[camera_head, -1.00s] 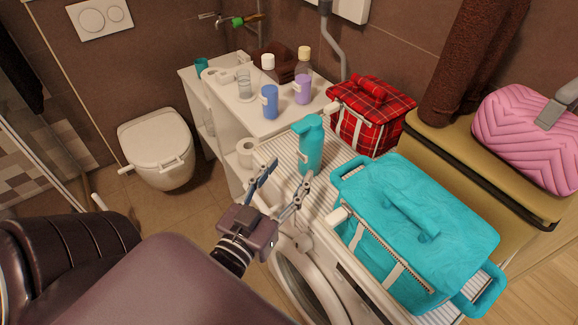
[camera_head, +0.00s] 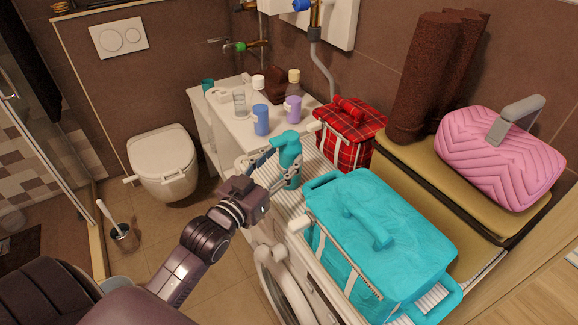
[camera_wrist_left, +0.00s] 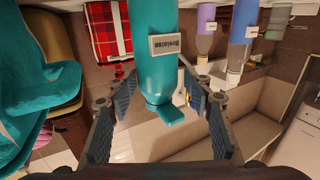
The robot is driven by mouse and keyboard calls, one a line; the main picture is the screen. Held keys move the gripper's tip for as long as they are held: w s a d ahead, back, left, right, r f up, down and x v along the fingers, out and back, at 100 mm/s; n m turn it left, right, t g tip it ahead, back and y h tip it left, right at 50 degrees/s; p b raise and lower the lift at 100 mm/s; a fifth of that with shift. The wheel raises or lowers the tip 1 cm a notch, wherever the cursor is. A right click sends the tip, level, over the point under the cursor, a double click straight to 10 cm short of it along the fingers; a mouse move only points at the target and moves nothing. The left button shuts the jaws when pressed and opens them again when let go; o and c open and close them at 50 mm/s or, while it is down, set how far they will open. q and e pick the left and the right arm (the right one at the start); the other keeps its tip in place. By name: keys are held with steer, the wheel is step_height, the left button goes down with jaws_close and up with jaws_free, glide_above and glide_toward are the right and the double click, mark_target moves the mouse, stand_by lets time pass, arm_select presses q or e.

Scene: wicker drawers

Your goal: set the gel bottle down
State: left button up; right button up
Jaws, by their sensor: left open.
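The gel bottle (camera_head: 287,160) is a teal pump bottle standing upright on the striped top of the washing machine, left of the teal bag. My left gripper (camera_head: 276,172) is open, its fingers reaching to the bottle. In the left wrist view, where the scene looks upside down, the bottle (camera_wrist_left: 154,60) lies between the spread fingers of the left gripper (camera_wrist_left: 160,98), with its pump head toward the palm. I cannot tell whether a finger touches it. Its base is hidden in the wrist view. My right gripper is not in view.
The teal bag (camera_head: 375,240) stands close on the right. A red plaid bag (camera_head: 346,135) is behind the bottle. Blue (camera_head: 261,121) and purple (camera_head: 293,108) bottles stand on the white shelf unit (camera_head: 235,128). A pink bag (camera_head: 500,155) lies farther right. A toilet (camera_head: 163,160) is at left.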

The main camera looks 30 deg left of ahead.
arm_select(q)
steer(key=w, duration=0.3)
steer(key=shift+d, duration=0.1)
steer(key=shift+w+d, duration=0.1)
steer(key=shift+w, duration=0.25)
steer(key=shift+w+r+p, duration=0.1)
steer(key=shift+w+p, duration=0.25)
steer(key=w, duration=0.3)
steer(key=w+p, duration=0.1)
steer(key=shift+w+d, duration=0.3)
steer(key=shift+w, duration=0.05)
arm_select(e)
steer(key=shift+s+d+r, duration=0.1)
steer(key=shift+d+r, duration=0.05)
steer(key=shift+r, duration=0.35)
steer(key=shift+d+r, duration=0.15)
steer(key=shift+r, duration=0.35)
arm_select(q)
steer(key=shift+c, duration=0.4)
steer(key=c, duration=1)
jaws_close()
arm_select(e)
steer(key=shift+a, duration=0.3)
arm_select(q)
steer(key=shift+r, duration=0.1)
